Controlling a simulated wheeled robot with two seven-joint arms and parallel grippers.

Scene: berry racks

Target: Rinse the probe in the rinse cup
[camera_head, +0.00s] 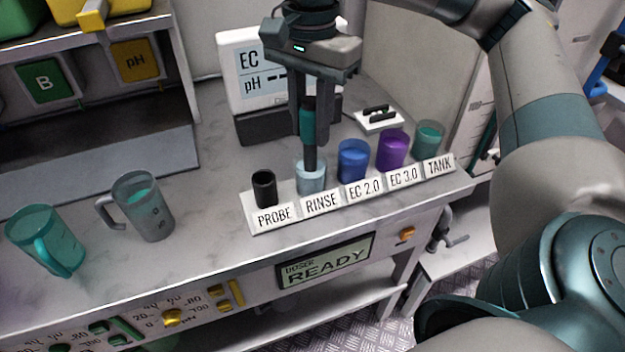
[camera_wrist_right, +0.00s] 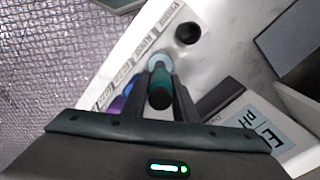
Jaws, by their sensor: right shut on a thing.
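My right gripper (camera_head: 308,101) points down over the row of cups and is shut on the probe (camera_head: 308,127), a dark rod with a teal band. The probe is upright, and its lower end is at the mouth of the pale blue rinse cup (camera_head: 311,180), behind the RINSE label. I cannot tell how deep the tip is. In the right wrist view the teal probe top (camera_wrist_right: 160,90) sits between the fingers, with the rinse cup (camera_wrist_right: 158,62) just beyond it. The black probe holder (camera_head: 264,188) stands empty to the left. My left gripper is not in view.
To the right stand the blue EC 2.0 cup (camera_head: 353,162), the purple EC 3.0 cup (camera_head: 392,150) and the teal TANK cup (camera_head: 428,139). An EC/pH meter (camera_head: 247,75) is behind. Two jugs, a grey one (camera_head: 150,212) and a teal one (camera_head: 45,240), stand at left.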

